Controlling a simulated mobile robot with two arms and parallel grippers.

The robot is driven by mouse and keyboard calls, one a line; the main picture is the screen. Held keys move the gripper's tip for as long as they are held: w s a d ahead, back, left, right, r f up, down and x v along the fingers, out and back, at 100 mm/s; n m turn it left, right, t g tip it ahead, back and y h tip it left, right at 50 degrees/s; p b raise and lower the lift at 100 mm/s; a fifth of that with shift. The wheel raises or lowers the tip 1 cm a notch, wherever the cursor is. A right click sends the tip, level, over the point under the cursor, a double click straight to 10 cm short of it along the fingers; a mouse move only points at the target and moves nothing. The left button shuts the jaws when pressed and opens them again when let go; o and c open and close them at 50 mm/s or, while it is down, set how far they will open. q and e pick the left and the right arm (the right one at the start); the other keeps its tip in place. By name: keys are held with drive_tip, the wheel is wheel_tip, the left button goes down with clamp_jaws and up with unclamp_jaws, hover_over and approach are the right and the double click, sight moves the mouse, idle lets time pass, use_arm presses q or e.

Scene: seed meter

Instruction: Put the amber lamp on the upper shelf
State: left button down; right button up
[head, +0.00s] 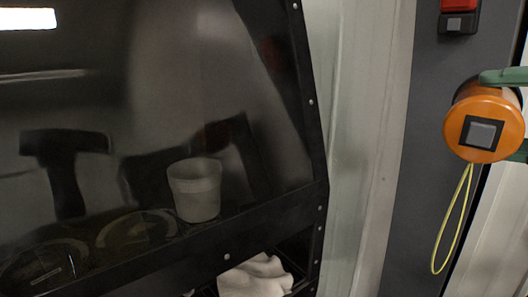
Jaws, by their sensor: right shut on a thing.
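The amber lamp (486,122) is an orange drum at the right edge of the head view, with a dark square and grey centre on its facing end. A thin yellow loop hangs below it. My right gripper (498,113) has green fingers above and below the lamp and is shut on it, holding it in front of the grey post. A dark cabinet (316,130) fills the left. It has a level with a pale cup and a lower opening beneath; I cannot tell which is the upper shelf. My left gripper is out of view.
The pale cup (195,190) stands behind the cabinet's front rail (227,257). A white cloth (256,277) lies in the lower opening. A red and black fixture (459,17) is on the grey post (425,170) above the lamp. A pale wall panel (362,150) separates post and cabinet.

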drive_tip(key=s+a+r+n+g+y, duration=0.1)
drive_tip(key=s+a+n+g+y, duration=0.1)
drive_tip(key=a+n+g+y, duration=0.75)
drive_tip(key=w+d+f+m+t+h, duration=0.1)
drive_tip(key=w+f+m+t+h, duration=0.35)
drive_tip(key=f, duration=0.55)
drive_tip(key=w+f+m+t+h, duration=0.3)
drive_tip(key=w+f, duration=0.2)
drive_tip(key=f, duration=0.5)
drive_tip(key=s+d+f+m+t+h, duration=0.1)
drive_tip(key=s+f+m+t+h, duration=0.1)
drive_tip(key=f, duration=0.9)
drive_tip(key=s+d+f+m+t+h, duration=0.1)
drive_tip(key=s+f+m+t+h, duration=0.1)
drive_tip(key=f, duration=1)
drive_tip(key=shift+s+m+h, duration=0.3)
drive_tip(key=shift+s+h, duration=0.2)
drive_tip(key=shift+s, duration=0.25)
drive_tip(key=shift+d, duration=0.15)
